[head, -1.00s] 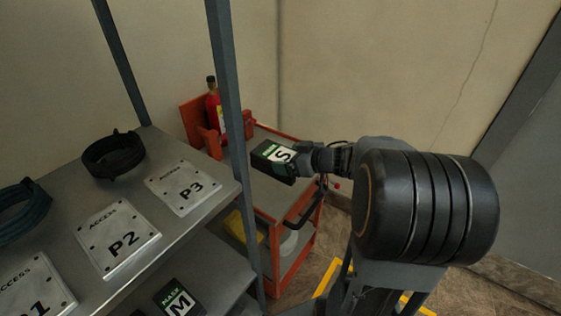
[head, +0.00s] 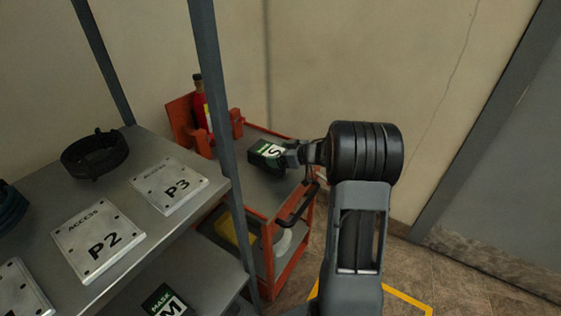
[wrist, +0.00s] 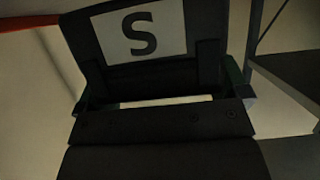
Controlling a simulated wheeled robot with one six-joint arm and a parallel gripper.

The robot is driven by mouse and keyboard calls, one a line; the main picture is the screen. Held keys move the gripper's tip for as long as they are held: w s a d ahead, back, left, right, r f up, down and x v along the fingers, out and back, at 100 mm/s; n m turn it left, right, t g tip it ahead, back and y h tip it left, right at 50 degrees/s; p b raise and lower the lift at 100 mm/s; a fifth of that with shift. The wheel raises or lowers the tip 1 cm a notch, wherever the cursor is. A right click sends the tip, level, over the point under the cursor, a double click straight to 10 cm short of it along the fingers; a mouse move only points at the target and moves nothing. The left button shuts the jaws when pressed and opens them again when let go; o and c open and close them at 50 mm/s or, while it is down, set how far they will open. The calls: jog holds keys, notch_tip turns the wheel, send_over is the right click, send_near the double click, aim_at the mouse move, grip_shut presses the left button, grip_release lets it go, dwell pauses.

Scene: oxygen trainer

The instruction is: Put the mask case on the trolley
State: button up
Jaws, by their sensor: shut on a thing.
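The mask case (head: 268,153) is dark with a green band and a white label marked S. My gripper (head: 291,155) is shut on its near end and holds it over the top of the orange-red trolley (head: 290,206). In the wrist view the case (wrist: 142,32) fills the top middle, between the fingers of my gripper (wrist: 165,88). The underside of the case is hidden, so I cannot tell whether it touches the grey top.
A red cylinder (head: 200,104) stands in a bracket at the trolley's back left.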

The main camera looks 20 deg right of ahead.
jog(key=shift+f, duration=1.3)
jog(key=shift+f, duration=0.15)
jog(key=o, duration=0.9)
